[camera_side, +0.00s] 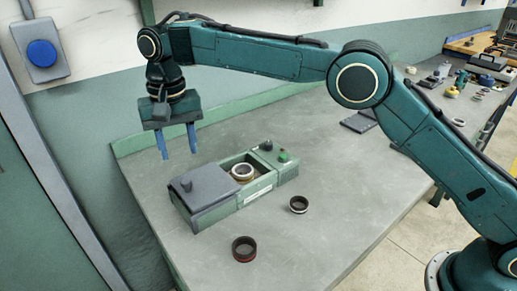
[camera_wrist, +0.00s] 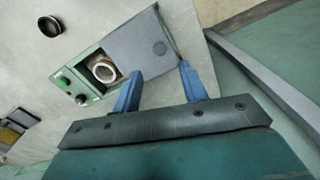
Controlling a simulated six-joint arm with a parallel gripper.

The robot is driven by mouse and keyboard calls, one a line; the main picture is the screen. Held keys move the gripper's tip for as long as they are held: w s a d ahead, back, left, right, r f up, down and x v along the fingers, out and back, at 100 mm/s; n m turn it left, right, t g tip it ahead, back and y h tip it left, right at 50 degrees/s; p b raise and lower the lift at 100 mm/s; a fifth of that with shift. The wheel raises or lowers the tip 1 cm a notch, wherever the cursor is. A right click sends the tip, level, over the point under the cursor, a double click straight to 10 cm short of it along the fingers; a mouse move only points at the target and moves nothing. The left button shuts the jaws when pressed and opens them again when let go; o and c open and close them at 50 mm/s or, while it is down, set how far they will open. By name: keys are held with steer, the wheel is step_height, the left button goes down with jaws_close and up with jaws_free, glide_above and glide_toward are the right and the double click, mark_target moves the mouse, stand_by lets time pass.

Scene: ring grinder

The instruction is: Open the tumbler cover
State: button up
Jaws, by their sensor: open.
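The tumbler is a green box (camera_side: 255,192) on the grey bench, and it also shows in the wrist view (camera_wrist: 78,76). Its grey cover (camera_side: 210,196) with a small round knob (camera_side: 186,184) sits over the left end in the side view. The compartment beside the cover is uncovered, and a pale metal ring (camera_side: 242,172) shows inside it. In the wrist view the cover (camera_wrist: 135,38) lies beyond my fingers. My gripper (camera_side: 179,155) is open and empty, its blue fingers pointing down above and behind the cover's end, apart from it.
A dark ring (camera_side: 299,204) and a reddish-brown ring (camera_side: 244,249) lie on the bench (camera_side: 330,150) in front of the tumbler. A green button (camera_side: 284,156) and a dark knob (camera_side: 266,146) are at its right end. A wall is close behind. Tools clutter the far right.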

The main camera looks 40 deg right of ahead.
steer(key=shift+r, duration=2.8)
steer(key=shift+r, duration=0.1)
steer(key=s+d+r+t, duration=0.1)
steer(key=s+d+r, duration=0.3)
steer(key=d, duration=0.2)
steer(key=s+d+r+n+t, duration=0.1)
steer(key=s+d+r, duration=0.3)
steer(key=d, duration=0.3)
steer(key=s+d+r+t, duration=0.1)
steer(key=s+d+r, duration=0.3)
steer(key=d, duration=0.2)
steer(key=s+d+f+t, duration=0.1)
steer(key=s+d+f, duration=0.2)
steer(key=s, duration=0.5)
steer(key=s+d+f+n, duration=0.1)
steer(key=s+d+f, duration=0.3)
steer(key=s, duration=0.3)
steer(key=s+d+f+n+t, duration=0.1)
steer(key=s+d+f, duration=0.3)
steer(key=s, duration=0.4)
steer(key=shift+s+f+t, duration=0.3)
steer(key=shift+f, duration=0.25)
